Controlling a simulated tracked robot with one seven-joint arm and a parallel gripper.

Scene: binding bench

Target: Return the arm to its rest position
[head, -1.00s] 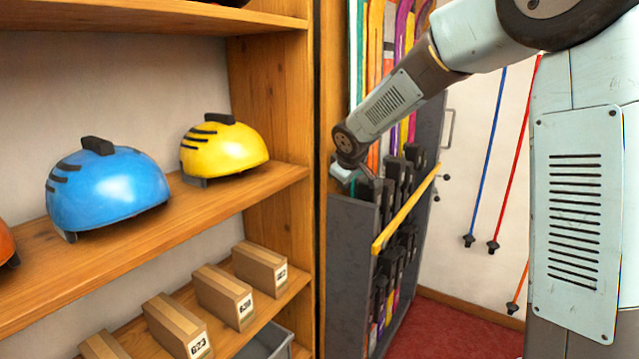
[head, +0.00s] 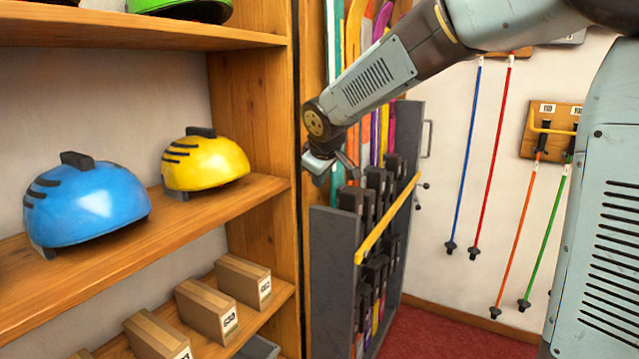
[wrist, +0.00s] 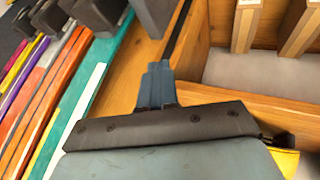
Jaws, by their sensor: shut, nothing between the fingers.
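My arm reaches in from the upper right in the head view. My gripper (head: 332,180) hangs at its end, in front of the wooden post between the shelf and the ski rack, near the rack's top left. In the wrist view my gripper (wrist: 158,72) shows with its fingers together and nothing between them. It is apart from the skis and the shelf boxes.
The wooden shelf (head: 240,202) at left holds a blue helmet (head: 85,203), a yellow helmet (head: 205,164) and cardboard boxes (head: 213,308). The grey rack (head: 333,270) with upright skis and a yellow bar (head: 385,222) stands close by. Poles (head: 490,160) hang on the right wall.

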